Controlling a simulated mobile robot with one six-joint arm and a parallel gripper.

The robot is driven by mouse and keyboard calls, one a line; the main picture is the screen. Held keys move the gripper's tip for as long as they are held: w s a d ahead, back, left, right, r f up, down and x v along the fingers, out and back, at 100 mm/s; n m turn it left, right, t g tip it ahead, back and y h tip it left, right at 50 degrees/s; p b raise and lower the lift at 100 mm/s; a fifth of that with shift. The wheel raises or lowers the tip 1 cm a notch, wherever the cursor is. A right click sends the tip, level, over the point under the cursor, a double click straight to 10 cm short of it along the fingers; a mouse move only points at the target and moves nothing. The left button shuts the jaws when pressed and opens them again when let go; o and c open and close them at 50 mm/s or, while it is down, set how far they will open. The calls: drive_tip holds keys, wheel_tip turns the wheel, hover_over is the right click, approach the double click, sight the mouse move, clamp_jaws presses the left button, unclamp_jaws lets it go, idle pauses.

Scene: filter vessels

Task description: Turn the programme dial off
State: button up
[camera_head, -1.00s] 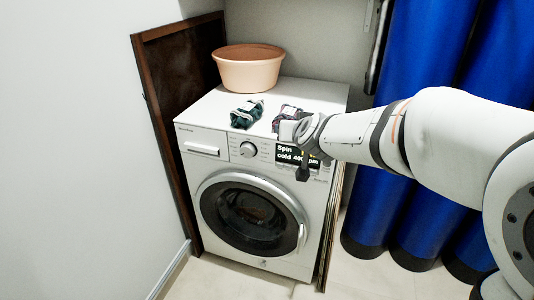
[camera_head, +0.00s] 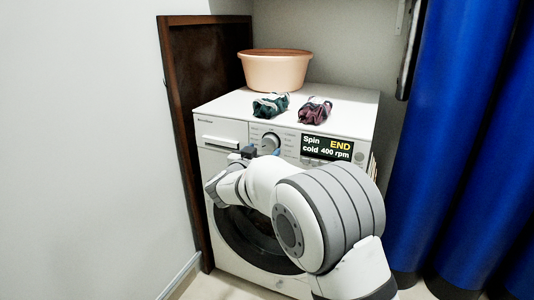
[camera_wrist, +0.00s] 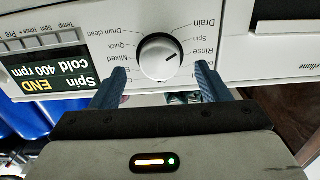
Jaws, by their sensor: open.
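The programme dial (camera_wrist: 160,60) is a round silver knob on the washing machine's white front panel. It shows upside down in the wrist view, ringed by labels such as Drain, Spin, Rinse and Mixed. Its small dark mark points to the picture's upper right, near Spin and Rinse; the exact setting is hard to tell. My gripper (camera_wrist: 160,74) is open, with one blue finger on each side of the dial; contact with it cannot be told. In the head view the dial (camera_head: 270,141) is partly hidden by my gripper (camera_head: 262,151). The display (camera_head: 326,147) reads Spin, END, cold, 400 rpm.
A peach basin (camera_head: 275,72), a green cloth bundle (camera_head: 270,106) and a maroon cloth bundle (camera_head: 315,110) sit on top of the washing machine (camera_head: 228,103). A dark wooden board (camera_head: 200,90) stands at its left. Blue curtains (camera_head: 455,130) hang at the right.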

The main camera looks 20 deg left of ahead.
sight(269, 146)
drive_tip(key=shift+w+d+b, duration=0.15)
drive_tip(key=shift+w+b, duration=0.2)
drive_tip(key=shift+w, duration=1.4)
drive_tip(key=c, duration=0.9)
drive_tip(key=shift+d, duration=0.1)
drive_tip(key=shift+c, duration=0.3)
